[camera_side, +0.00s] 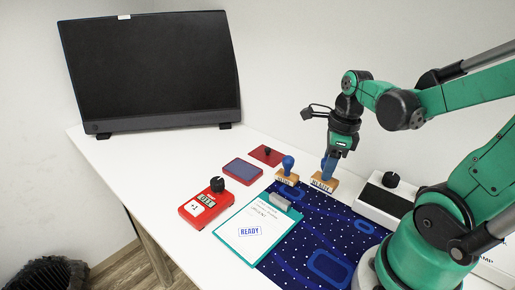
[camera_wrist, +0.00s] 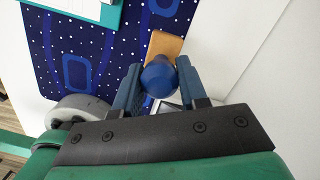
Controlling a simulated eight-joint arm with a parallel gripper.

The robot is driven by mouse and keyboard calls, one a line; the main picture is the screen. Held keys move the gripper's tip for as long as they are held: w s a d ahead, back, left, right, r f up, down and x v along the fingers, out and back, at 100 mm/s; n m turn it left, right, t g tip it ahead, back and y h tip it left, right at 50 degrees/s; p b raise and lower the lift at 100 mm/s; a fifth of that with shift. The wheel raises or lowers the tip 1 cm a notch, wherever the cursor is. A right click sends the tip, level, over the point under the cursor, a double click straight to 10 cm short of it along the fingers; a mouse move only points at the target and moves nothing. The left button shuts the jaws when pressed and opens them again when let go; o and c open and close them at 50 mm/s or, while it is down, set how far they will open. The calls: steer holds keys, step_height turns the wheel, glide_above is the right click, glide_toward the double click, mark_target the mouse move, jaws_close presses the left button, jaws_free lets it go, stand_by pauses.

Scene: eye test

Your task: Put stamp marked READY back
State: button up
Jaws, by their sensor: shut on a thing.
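My gripper (camera_side: 328,160) is shut on the round blue handle of a wooden stamp (camera_side: 323,181). In the wrist view my gripper's blue fingers (camera_wrist: 158,88) stand on both sides of the blue knob, and the light wooden base (camera_wrist: 166,45) shows beyond it. Dark lettering runs along this stamp's front and looks like READY, but it is small. A second wooden stamp (camera_side: 287,178) with a blue handle stands just to its left. A clipboard (camera_side: 230,239) holds white paper with a blue READY print (camera_side: 251,231). I cannot tell whether the held stamp touches the surface.
A dark blue dotted mat (camera_side: 300,235) lies under the work area. A white box (camera_side: 385,208) with a black knob is close right of the stamp. A red device (camera_side: 190,210), a blue pad (camera_side: 243,173) and a red plate (camera_side: 261,153) lie left. A monitor (camera_side: 150,70) stands behind.

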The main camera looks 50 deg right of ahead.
mark_target(325, 182)
steer(key=shift+f, duration=2.25)
steer(key=shift+f, duration=0.15)
steer(key=o, duration=1)
